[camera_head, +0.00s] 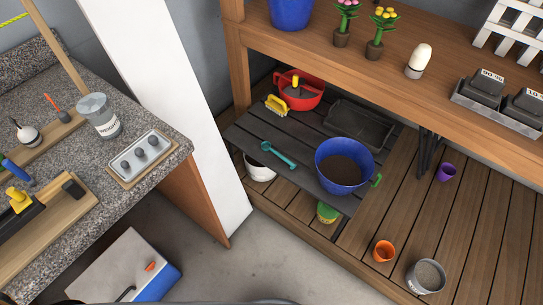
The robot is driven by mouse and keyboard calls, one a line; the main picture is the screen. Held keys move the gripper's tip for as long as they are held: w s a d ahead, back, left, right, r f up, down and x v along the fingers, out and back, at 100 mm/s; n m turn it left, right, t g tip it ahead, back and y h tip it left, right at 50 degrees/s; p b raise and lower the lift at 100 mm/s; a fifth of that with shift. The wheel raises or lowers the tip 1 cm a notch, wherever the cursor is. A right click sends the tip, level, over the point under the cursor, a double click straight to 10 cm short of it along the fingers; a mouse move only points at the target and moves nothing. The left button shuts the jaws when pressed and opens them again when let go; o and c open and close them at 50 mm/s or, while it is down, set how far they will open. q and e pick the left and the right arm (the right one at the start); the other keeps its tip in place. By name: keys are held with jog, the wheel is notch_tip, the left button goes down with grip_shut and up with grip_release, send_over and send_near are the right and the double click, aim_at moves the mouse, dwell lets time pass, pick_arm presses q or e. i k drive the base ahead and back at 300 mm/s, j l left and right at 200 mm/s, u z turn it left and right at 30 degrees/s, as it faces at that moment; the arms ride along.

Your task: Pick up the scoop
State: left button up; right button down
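A teal scoop (279,154) lies on the dark slatted lower shelf (262,134) beneath the wooden bench. Its round end is at the upper left and its other end points to the lower right. It lies left of a blue bowl (344,168) with dark contents, apart from it. Nothing covers the scoop. Neither of my grippers is in view.
A red bowl (309,101) and a yellow brush (276,104) sit behind the scoop. A dark tray (358,127) lies behind the blue bowl. A white post (170,90) and the granite counter (110,163) stand left. Grey floor (245,262) in front looks clear.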

aim_at(266, 146)
jog(key=z, duration=2.05)
jog(key=u, duration=1.4)
jog(key=i+l+u, duration=0.15)
jog(key=l, duration=0.35)
jog(key=l+u, duration=0.1)
jog(key=l, duration=0.45)
